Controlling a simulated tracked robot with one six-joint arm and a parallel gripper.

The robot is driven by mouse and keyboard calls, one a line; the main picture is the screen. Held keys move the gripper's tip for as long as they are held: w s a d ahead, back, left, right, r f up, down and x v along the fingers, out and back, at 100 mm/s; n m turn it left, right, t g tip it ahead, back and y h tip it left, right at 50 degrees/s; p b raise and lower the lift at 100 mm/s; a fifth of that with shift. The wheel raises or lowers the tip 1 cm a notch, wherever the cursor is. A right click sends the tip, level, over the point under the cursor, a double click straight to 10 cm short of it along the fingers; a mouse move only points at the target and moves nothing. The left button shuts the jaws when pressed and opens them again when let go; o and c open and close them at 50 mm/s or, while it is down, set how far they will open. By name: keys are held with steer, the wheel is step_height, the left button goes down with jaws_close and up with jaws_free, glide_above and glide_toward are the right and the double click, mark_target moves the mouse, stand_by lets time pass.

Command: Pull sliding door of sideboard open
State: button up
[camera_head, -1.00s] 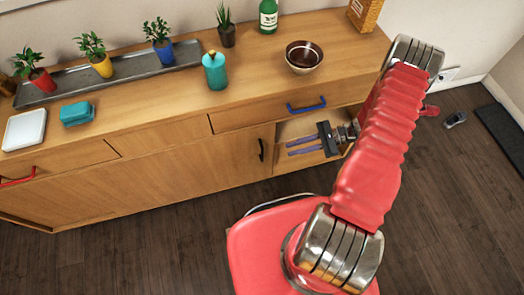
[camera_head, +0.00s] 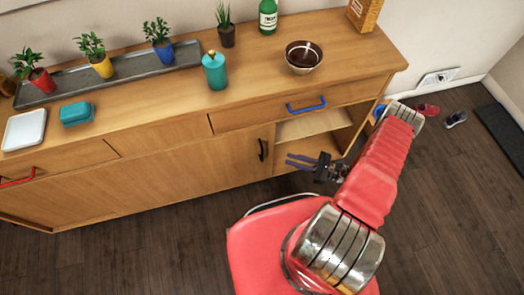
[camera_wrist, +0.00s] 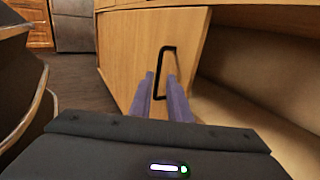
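The wooden sideboard (camera_head: 150,122) runs along the wall. Its sliding door (camera_head: 235,158) has a black bar handle (camera_head: 262,149) near its right edge, and an open compartment (camera_head: 315,123) shows to the right of that edge. The door (camera_wrist: 135,50) and black handle (camera_wrist: 163,75) also show in the wrist view. My gripper (camera_head: 288,160) is just right of the handle and in front of the opening, its two purple fingers apart. In the wrist view my gripper (camera_wrist: 162,76) points at the handle, which shows between the fingers. Nothing is held; contact cannot be told.
A drawer with a blue handle (camera_head: 306,105) is above the opening. Plants, a teal dispenser (camera_head: 215,71), a bowl (camera_head: 304,57) and a green bottle (camera_head: 268,16) stand on top. Shoes (camera_head: 455,119) lie at the right; the floor in front is clear.

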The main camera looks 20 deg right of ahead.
mark_target(262, 151)
steer(key=shift+x, duration=6.9)
steer(key=shift+c, duration=0.4)
jaws_close()
